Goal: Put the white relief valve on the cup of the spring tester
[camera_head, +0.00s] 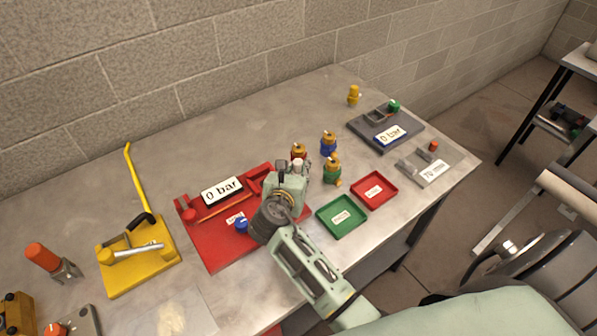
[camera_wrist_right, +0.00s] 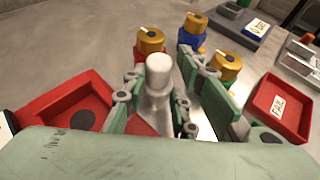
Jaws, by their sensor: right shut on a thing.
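The white relief valve (camera_wrist_right: 158,85) stands upright between the fingers of my right gripper (camera_wrist_right: 155,105), which is shut on it. The box (camera_wrist_right: 62,98) shows a dark round spot inside, left of the valve. A grey unit (camera_head: 412,132) also has a 0 bar display. I cannot tell which unit is the spring tester. My left gripper is out of view.
Gold-topped red (camera_head: 298,152), blue (camera_head: 328,146) and green (camera_head: 332,172) valves stand close beyond my right gripper. A green tray (camera_head: 334,233) and a red tray (camera_head: 391,189) lie to the right. A yellow lever device (camera_head: 122,280) stands left. The back middle of the table is clear.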

